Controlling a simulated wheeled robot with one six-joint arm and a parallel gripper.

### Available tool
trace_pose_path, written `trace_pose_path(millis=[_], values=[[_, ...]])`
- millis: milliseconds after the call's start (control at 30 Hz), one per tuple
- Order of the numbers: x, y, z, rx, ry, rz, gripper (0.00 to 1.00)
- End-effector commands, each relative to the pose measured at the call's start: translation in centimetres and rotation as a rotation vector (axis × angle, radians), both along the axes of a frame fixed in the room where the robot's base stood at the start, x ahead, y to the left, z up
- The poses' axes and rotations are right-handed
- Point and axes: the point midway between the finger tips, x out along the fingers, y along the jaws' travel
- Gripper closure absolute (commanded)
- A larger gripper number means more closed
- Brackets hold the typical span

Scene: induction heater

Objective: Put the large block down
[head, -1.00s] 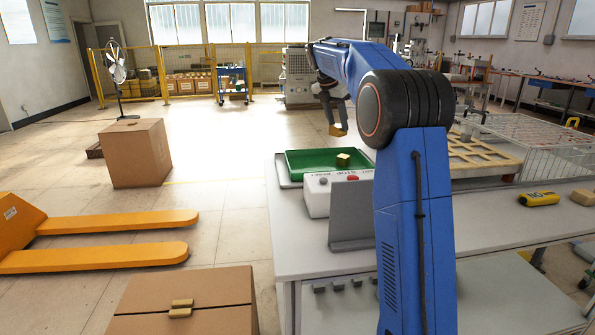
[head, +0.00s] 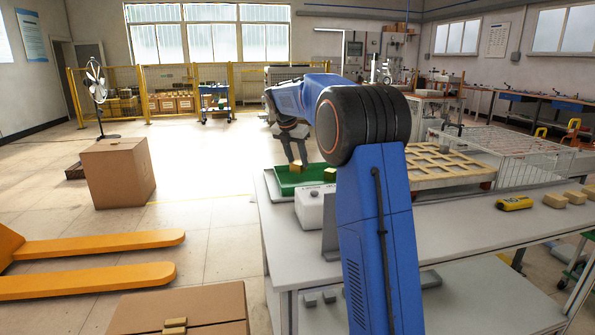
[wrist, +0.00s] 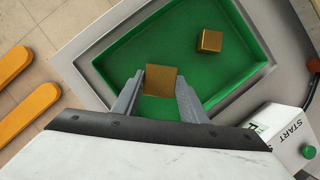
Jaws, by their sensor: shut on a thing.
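My gripper (wrist: 160,88) is shut on a gold block, the large block (wrist: 161,81), with one finger on each side of it. In the head view the block (head: 296,167) is low over the green tray (head: 287,186), at the lower end of my gripper (head: 297,160). I cannot tell whether it touches the tray floor. A second gold block (wrist: 210,40) sits in the tray, up and right of the held one in the wrist view and apart from it. It also shows in the head view (head: 327,173).
A white control box (wrist: 290,135) with a START label and green button stands beside the tray. Bare green floor (wrist: 215,75) surrounds the held block. A wooden lattice tray (head: 440,166), wire basket (head: 500,155) and yellow device (head: 514,203) are farther right on the table (head: 470,230).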

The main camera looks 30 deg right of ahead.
Motion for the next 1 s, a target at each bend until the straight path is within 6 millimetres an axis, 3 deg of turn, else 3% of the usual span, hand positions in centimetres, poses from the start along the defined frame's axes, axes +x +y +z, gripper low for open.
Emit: trace_pose_path(millis=[400,767,800,867,1000], values=[[0.0,0.0,-3.9,0.000,-0.002,-0.001,1.00],[0.0,0.0,-4.2,0.000,-0.001,0.000,1.00],[0.0,0.0,-4.4,0.000,0.000,0.000,0.59],[0.0,0.0,-4.3,0.000,0.000,0.000,0.44],[0.0,0.0,-4.3,0.000,0.000,0.000,0.42]])
